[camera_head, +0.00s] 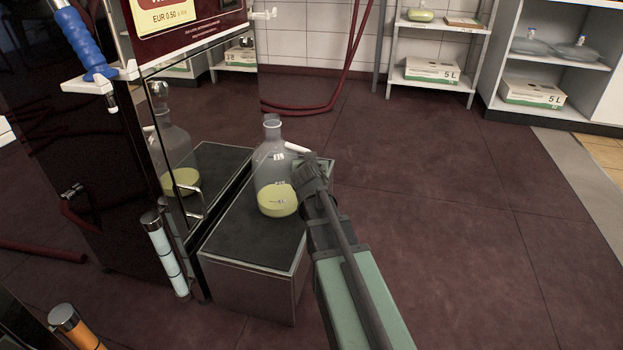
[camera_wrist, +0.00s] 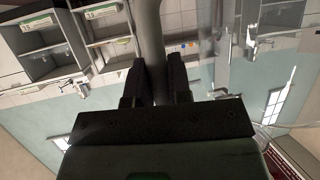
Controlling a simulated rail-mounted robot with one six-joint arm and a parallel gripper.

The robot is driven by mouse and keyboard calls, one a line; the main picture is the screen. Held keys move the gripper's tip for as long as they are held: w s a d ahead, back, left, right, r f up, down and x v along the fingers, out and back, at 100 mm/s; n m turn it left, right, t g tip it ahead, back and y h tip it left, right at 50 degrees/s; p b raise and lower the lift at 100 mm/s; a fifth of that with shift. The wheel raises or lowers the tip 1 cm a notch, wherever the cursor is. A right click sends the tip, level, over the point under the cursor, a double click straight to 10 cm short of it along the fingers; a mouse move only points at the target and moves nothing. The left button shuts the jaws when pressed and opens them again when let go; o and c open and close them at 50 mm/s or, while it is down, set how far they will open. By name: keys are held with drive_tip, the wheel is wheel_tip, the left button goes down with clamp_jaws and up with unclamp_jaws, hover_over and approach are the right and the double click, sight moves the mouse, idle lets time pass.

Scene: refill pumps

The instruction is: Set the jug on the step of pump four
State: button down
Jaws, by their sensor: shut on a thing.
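The clear jug (camera_head: 272,165) holds yellow-green liquid in its lower part and looks upright over the dark-topped step (camera_head: 235,235) of the pump (camera_head: 75,160). I cannot tell whether its base touches the step top. The pump's number is not readable, and its glossy front mirrors the jug. My gripper (camera_head: 308,176) comes in from the right and is shut on the jug's pale handle, partly hiding the jug's right side. In the wrist view my gripper's two dark fingers (camera_wrist: 154,75) close around a grey bar, likely the handle (camera_wrist: 150,35).
A blue-handled nozzle (camera_head: 80,38) hangs at the upper left of the pump. A white cylinder (camera_head: 165,252) stands at the step's left. Red hose (camera_head: 310,108) lies behind the step. Shelves with boxes (camera_head: 432,70) stand at the back. Floor on the right is clear.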

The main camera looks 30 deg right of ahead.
drive_tip(key=shift+f, duration=0.4)
drive_tip(key=c, duration=1.1)
unclamp_jaws()
drive_tip(key=shift+o, duration=0.2)
